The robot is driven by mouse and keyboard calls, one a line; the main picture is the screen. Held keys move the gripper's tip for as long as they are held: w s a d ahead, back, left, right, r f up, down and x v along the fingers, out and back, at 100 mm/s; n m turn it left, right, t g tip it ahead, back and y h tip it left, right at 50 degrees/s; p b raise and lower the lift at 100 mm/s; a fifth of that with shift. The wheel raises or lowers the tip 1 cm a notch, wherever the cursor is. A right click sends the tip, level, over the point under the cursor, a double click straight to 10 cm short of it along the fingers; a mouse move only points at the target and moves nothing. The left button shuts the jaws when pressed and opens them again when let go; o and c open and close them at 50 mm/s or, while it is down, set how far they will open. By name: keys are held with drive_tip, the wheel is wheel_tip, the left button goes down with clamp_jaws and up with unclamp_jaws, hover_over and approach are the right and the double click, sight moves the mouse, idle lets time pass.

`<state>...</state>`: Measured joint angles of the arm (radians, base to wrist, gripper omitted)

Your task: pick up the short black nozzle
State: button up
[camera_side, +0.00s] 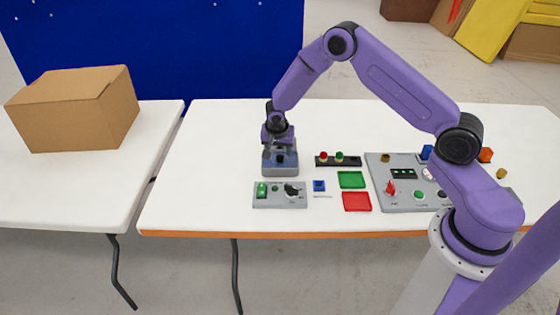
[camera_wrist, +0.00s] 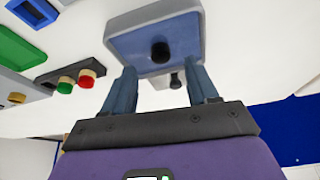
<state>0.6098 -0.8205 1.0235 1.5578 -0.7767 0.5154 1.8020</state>
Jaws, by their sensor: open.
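A grey block with a blue face (camera_wrist: 125,42) fills the top of the wrist view; it stands at the left of the work area in the side view (camera_side: 280,170). A short, round black piece (camera_wrist: 160,52), likely the short black nozzle, sits on the blue face. A second small grey-and-black piece (camera_wrist: 176,80) shows beyond the block's edge. My gripper (camera_wrist: 162,72) is open, its fingers apart on either side of these pieces with nothing held. In the side view my gripper (camera_side: 279,148) is right at the block and hides its top, so the nozzle is not visible there.
A grey control box (camera_side: 272,203) is in front of the block. To the right are a black strip with red and green pegs (camera_side: 345,161), a green tray (camera_side: 351,179), a red tray (camera_side: 356,201) and a larger panel (camera_side: 380,170). The table left of the block is clear.

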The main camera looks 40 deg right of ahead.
sight(280, 156)
drive_tip(key=shift+x, duration=3.1)
clamp_jaws()
